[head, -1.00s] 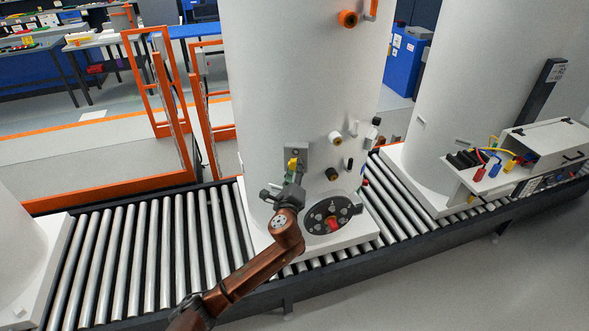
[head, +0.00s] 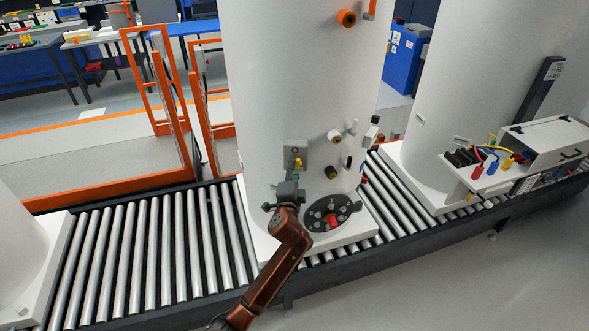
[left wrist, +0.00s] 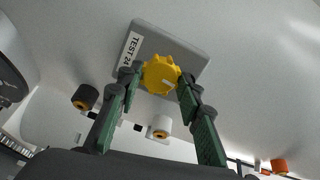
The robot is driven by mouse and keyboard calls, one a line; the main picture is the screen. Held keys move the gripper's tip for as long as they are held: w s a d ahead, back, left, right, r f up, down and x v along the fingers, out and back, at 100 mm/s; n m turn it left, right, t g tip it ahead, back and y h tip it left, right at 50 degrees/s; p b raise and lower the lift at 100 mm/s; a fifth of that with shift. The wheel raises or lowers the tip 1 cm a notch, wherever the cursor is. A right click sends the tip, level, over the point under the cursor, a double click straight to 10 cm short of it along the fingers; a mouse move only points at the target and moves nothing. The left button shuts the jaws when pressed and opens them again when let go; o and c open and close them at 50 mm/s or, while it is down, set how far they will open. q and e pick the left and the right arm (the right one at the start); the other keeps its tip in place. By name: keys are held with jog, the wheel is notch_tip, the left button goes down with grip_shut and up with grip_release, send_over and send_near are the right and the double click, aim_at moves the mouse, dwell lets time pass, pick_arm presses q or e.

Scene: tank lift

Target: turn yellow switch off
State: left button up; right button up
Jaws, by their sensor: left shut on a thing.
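The yellow switch (head: 298,163) is a ribbed round knob on a small grey plate (head: 292,148) on the front of the white tank (head: 295,75). In the left wrist view the knob (left wrist: 161,74) sits between the green fingertips of my left gripper (left wrist: 159,79), which is shut on it. A white mark shows on the knob's face, and a "TEST" label is on the plate. In the head view my left gripper (head: 297,175) reaches up to the switch from below. My right gripper is not in view.
A black round panel with a red knob (head: 333,220) lies just right of the gripper. Black and orange fittings (head: 331,172) stick out of the tank to the right. A roller conveyor (head: 150,255) runs beneath, with a second tank (head: 460,90) at right.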

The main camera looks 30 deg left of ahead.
pick_arm(q)
jog(key=shift+n, duration=0.6)
jog(key=shift+f, duration=0.1)
jog(key=o, duration=1.2)
jog(key=shift+c, duration=0.2)
jog(key=shift+s, duration=0.15)
jog(key=v, duration=1.1)
jog(key=shift+s+d, duration=0.2)
jog(key=shift+s, duration=0.15)
